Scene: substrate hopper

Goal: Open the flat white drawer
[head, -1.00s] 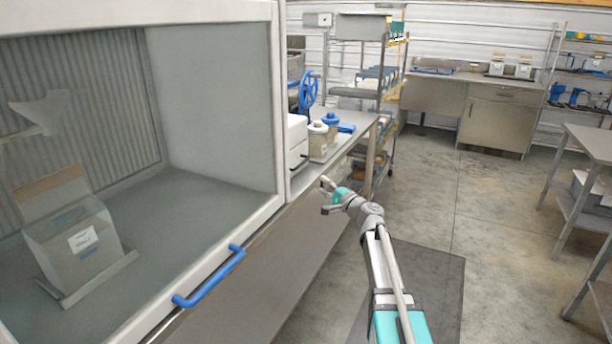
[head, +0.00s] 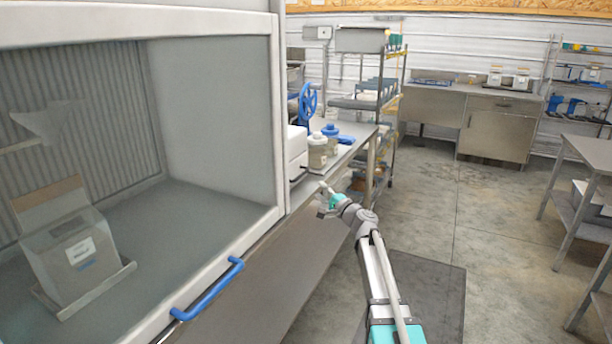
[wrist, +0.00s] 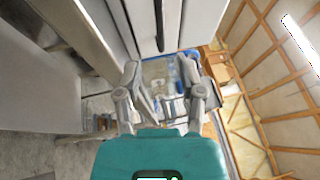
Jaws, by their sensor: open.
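White flat-fronted panels with a dark slim handle (wrist: 158,25) show at the top of the wrist view. The panel beside the handle (wrist: 180,22) looks like a drawer front, but I cannot tell for sure that it is the flat white drawer. In the head view a white unit (head: 297,150) stands on the bench beside the cabinet, with its front mostly turned away. My gripper (head: 323,197) is in front of the bench edge, below and right of this unit. In the wrist view my gripper (wrist: 160,88) is open and empty, its fingers apart from the handle.
A large glass-fronted cabinet with a blue handle (head: 207,289) fills the left. Jars (head: 317,150) and a blue handwheel (head: 308,102) are on the bench (head: 345,150). A wire rack stands behind.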

